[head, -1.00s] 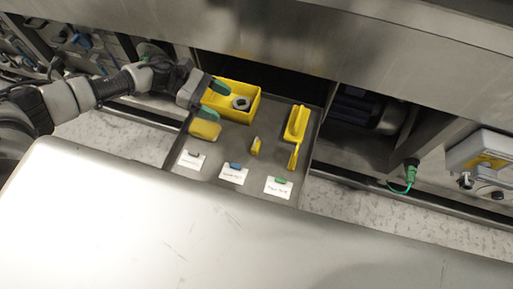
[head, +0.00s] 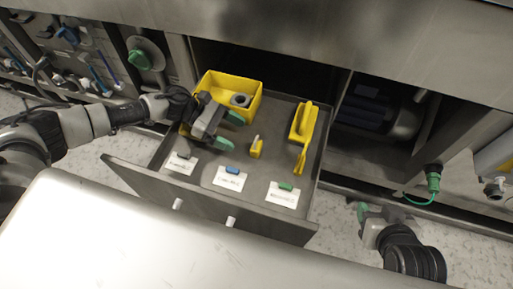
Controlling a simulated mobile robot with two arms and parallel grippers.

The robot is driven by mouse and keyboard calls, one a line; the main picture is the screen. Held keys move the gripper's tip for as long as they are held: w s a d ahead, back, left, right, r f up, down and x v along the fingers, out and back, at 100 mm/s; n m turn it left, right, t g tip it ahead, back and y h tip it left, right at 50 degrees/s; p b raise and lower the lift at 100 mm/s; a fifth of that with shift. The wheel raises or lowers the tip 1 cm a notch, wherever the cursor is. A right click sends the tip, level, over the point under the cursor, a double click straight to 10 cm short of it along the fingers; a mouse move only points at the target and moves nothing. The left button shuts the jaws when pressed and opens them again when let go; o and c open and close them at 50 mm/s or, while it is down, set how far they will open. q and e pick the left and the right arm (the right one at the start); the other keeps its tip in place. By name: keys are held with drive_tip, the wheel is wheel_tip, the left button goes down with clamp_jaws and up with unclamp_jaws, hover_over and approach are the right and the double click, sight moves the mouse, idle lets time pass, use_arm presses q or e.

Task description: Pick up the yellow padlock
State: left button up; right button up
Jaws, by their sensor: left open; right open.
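A small upright yellow piece (head: 256,149), which looks like the yellow padlock, stands in the middle of the open drawer (head: 275,147). It is too small to make out its shackle clearly. My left gripper (head: 229,131) is over the drawer, with its green-tipped fingers apart and pointing right. The small yellow piece is just right of the fingertips, not between them. My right gripper (head: 377,214) is open and empty, low over the floor to the right of the drawer.
A yellow bin (head: 252,87) holding a grey ring (head: 240,100) is at the drawer's back left. A long yellow tool (head: 302,130) lies at the right. White cards (head: 231,181) with small coloured pieces line the front. A metal surface (head: 130,240) fills the foreground.

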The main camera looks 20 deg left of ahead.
sight(256, 145)
use_arm(q)
drive_tip(key=shift+x, duration=1.25)
drive_tip(key=x, duration=0.4)
drive_tip(key=shift+d+f+b, duration=0.1)
drive_tip(key=shift+f+b, duration=0.25)
use_arm(e)
drive_tip(key=shift+w+a+r+t+y, duration=0.15)
drive_tip(key=shift+w+a+r+t, duration=0.1)
drive_tip(key=shift+w+r+t, duration=0.25)
drive_tip(key=shift+w+a+r+t+y, duration=0.2)
drive_tip(key=shift+w+r+t, duration=0.15)
drive_tip(key=shift+w+t, duration=0.25)
use_arm(q)
drive_tip(key=c, duration=1)
drive_tip(key=shift+r, duration=0.1)
drive_tip(key=shift+c, duration=0.2)
